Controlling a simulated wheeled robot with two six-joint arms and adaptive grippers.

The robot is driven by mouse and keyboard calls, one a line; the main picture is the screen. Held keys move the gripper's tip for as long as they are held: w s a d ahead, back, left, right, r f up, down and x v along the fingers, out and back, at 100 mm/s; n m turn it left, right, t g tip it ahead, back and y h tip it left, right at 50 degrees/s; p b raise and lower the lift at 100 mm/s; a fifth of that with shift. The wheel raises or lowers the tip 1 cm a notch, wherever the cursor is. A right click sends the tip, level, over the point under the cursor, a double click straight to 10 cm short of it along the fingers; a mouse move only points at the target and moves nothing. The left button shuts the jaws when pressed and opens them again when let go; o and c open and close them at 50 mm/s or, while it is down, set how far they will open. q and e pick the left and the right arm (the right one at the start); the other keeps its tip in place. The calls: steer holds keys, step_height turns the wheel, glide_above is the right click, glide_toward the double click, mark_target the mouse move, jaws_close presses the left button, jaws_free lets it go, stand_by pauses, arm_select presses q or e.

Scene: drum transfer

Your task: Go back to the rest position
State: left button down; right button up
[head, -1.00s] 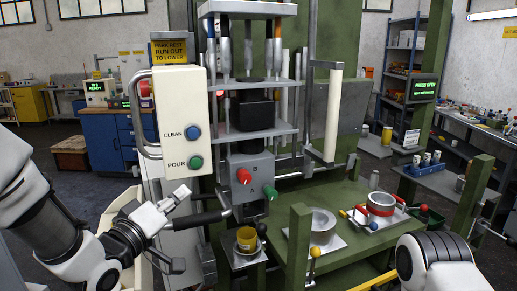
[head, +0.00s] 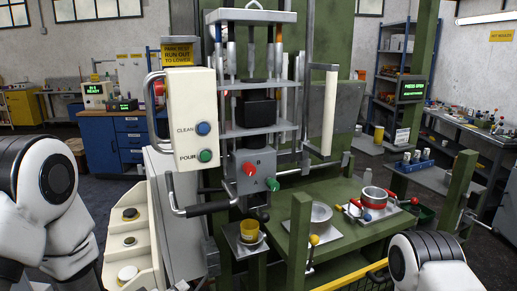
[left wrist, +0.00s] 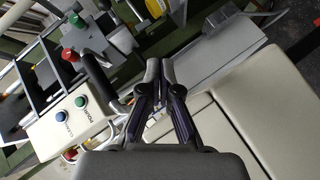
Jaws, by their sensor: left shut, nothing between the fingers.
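My left gripper (left wrist: 160,70) shows in the left wrist view with its two dark fingers together and nothing between them. It hangs in front of a control box with the blue CLEAN and green POUR buttons (left wrist: 80,102), apart from it. In the head view my left arm is folded at the left edge, and its fingers are hard to make out there. Only a rounded link of my right arm shows at the bottom right; my right gripper is out of view.
The press (head: 256,110) stands in the middle with its button box (head: 192,115) and black-gripped handle. A yellow cup (head: 249,231) stands on a small stand. The green table (head: 350,228) bears a grey ring and a red-banded drum. A cream tray (head: 145,215) is left of the press.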

arm_select(q)
steer(key=s+a+f+g+y, duration=0.1)
steer(key=s+f+g, duration=0.2)
steer(key=s+f, duration=0.5)
steer(key=s+a+f+g+y, duration=0.2)
steer(key=s+f+g, duration=0.15)
steer(key=f, duration=0.75)
steer(key=s+a+f+m+g+y, duration=0.1)
steer(key=s+a+f+m+g, duration=0.1)
steer(key=s, duration=0.7)
steer(key=s+a+f+m+g+y, duration=0.1)
steer(key=s+f+m+g, duration=0.3)
steer(key=s, duration=0.5)
steer(key=shift+s+a+f+m, duration=0.3)
steer(key=shift+a+f+m, duration=0.15)
steer(key=shift+f, duration=0.3)
steer(key=shift+g, duration=0.25)
